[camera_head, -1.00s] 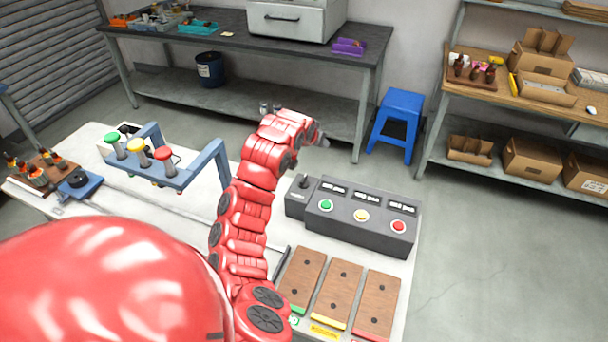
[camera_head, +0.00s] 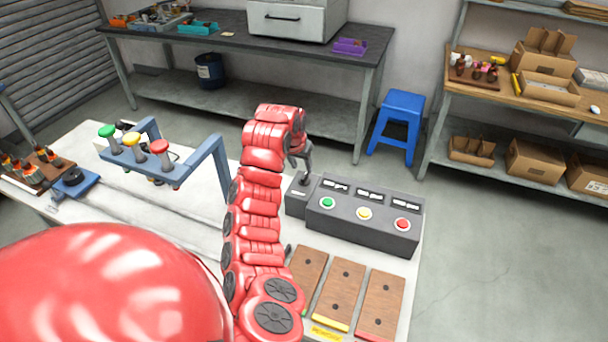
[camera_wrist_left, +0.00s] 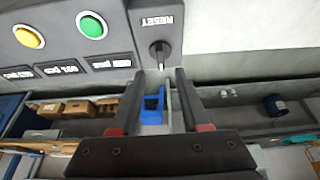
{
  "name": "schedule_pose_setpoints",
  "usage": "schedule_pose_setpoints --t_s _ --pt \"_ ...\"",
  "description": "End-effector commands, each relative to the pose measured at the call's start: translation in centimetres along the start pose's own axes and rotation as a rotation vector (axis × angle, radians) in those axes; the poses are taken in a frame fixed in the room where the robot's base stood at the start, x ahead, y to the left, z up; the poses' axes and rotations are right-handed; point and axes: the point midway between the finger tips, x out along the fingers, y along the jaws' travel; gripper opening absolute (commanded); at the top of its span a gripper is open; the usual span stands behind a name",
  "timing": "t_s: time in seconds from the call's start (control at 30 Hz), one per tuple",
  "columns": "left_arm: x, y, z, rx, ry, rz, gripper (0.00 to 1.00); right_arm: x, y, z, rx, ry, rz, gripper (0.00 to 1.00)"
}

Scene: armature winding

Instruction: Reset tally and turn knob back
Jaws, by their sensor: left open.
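The dark grey control box (camera_head: 363,235) stands on the white table, with a green button (camera_head: 327,202), a yellow button (camera_head: 364,213), a red button (camera_head: 402,223) and a counter display above each; the digits are too small to read. At its left end is a black knob (camera_head: 305,179), seen in the left wrist view (camera_wrist_left: 160,50) beside the word RESET. My left gripper (camera_head: 302,155) hangs just above the knob. In the left wrist view, its fingers (camera_wrist_left: 159,75) are open and empty, with the knob just beyond the gap between their tips. My right gripper is not in view.
Three brown wooden plates (camera_head: 341,292) lie before the box. A blue frame (camera_head: 150,168) with green, yellow and red spools stands at left on the table. A blue stool (camera_head: 398,122), a workbench (camera_head: 230,50) and shelves stand behind.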

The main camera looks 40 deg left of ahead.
Motion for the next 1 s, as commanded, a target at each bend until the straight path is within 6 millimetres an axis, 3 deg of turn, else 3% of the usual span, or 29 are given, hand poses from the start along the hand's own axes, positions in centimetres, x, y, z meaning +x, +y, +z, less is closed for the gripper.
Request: schedule_pose_setpoints --t_s 0.03,0.3,0.73,0.77,1.0 --pt "0.8 0.0 0.0 -0.002 -0.005 0.001 0.46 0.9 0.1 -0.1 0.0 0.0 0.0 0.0" --pt "5.0 0.0 -0.1 -0.004 0.0 0.002 0.46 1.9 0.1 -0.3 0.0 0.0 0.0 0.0" --pt "6.2 -0.1 0.0 0.001 0.001 -0.002 0.46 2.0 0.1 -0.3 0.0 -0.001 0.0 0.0" --pt "6.2 -0.1 0.0 0.001 0.002 -0.002 0.44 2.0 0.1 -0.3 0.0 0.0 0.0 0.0" --pt "6.2 -0.1 0.0 0.001 0.001 -0.002 0.01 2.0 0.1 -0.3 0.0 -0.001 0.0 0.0"
